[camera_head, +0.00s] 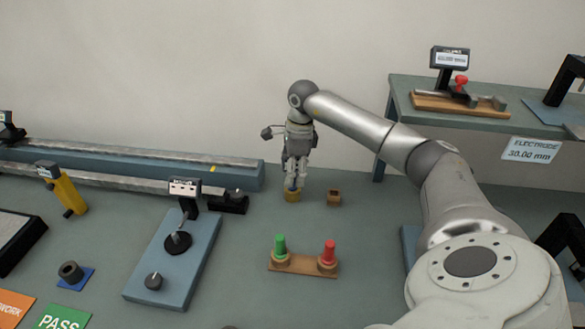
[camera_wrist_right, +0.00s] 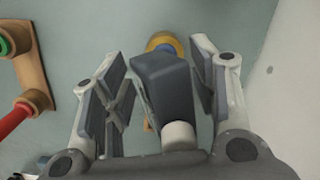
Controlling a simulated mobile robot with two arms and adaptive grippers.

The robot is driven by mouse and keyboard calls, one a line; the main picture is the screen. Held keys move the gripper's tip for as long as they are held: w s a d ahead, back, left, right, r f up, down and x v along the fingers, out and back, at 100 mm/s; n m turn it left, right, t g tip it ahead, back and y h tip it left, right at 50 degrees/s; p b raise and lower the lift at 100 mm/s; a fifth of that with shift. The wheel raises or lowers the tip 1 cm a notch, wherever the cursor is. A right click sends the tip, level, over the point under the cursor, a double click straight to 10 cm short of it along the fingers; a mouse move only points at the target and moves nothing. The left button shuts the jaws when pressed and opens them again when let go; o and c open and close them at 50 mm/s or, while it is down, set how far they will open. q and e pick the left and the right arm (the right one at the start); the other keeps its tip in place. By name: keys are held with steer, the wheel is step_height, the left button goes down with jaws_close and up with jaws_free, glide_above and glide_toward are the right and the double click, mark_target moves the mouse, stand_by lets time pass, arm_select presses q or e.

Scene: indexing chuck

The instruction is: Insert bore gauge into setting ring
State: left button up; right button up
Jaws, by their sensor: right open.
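My right gripper (camera_head: 293,172) points down over the bench. In the right wrist view its two fingers (camera_wrist_right: 160,85) are open. A dark grey block with a pale round part (camera_wrist_right: 160,80) shows between the fingers, with a gap beside it; it may be the bore gauge, but I cannot tell for sure. Below it is a yellow round piece (camera_head: 291,197) with blue at its top, also in the wrist view (camera_wrist_right: 164,40). Whether the block touches or enters it is hidden. A dark ring (camera_head: 70,272), possibly the setting ring, sits on a blue mat at the lower left. My left gripper is not in view.
A small brown block (camera_head: 333,198) stands just right of the yellow piece. A wooden holder (camera_head: 303,264) with green and red plugs is in front. A blue fixture plate (camera_head: 172,262) and a yellow-handled tool (camera_head: 68,193) lie left. A raised shelf (camera_head: 470,118) is at right.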

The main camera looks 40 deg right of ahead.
steer(key=r, duration=0.8)
steer(key=s+d+r, duration=0.1)
steer(key=r, duration=0.3)
steer(key=shift+f, duration=0.1)
